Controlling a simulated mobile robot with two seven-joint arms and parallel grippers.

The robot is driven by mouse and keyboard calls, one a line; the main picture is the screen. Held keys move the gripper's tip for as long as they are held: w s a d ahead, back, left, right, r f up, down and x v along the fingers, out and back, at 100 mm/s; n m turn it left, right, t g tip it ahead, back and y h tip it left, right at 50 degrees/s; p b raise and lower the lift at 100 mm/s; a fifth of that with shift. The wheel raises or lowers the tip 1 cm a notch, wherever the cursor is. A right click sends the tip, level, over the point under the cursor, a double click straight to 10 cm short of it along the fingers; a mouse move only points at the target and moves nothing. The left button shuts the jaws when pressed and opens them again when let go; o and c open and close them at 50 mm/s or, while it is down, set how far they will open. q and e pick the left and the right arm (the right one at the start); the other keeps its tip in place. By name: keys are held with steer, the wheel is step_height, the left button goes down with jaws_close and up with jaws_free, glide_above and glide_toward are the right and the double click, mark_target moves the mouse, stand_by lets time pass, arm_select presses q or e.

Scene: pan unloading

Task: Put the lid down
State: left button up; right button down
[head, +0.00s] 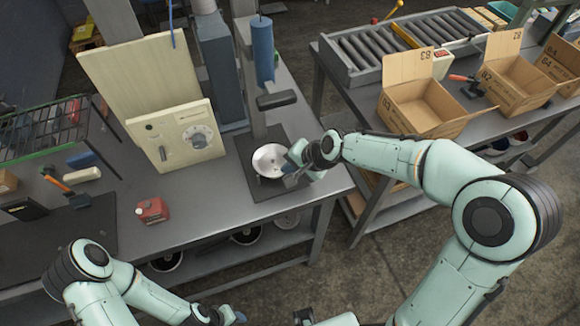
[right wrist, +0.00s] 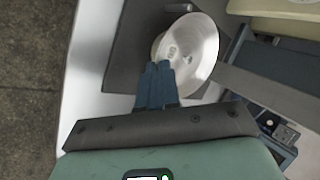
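A shiny round silver dish-like piece, apparently the lid (head: 268,158), is over a dark plate at the foot of a column on the grey table. My right gripper (head: 293,167) is at its right edge in the head view. In the right wrist view, the blue fingers (right wrist: 158,85) are close together and overlap the rim of the lid (right wrist: 196,50), as if pinching it. The contact itself is partly hidden. A gap under the lid cannot be made out. My left gripper (head: 228,315) is low at the bottom edge, away from the table; its opening is unclear.
The column carries a blue cylinder (head: 263,48) above the dark plate (head: 262,189). A cream panel with a dial (head: 176,148) stands to the left, and a small red container (head: 152,210) in front. Cardboard boxes (head: 425,107) stand on the right table. Bare tabletop lies left of the plate.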

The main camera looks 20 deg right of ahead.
steer(key=shift+f, duration=0.2)
steer(key=c, duration=1.4)
jaws_free()
steer(key=shift+o, duration=0.2)
steer(key=shift+w+r, duration=0.1)
steer(key=shift+r, duration=0.05)
steer(key=shift+r, duration=0.3)
steer(key=v, duration=1.1)
steer(key=shift+s+r, duration=0.25)
steer(key=shift+s, duration=0.05)
steer(key=shift+d, duration=0.1)
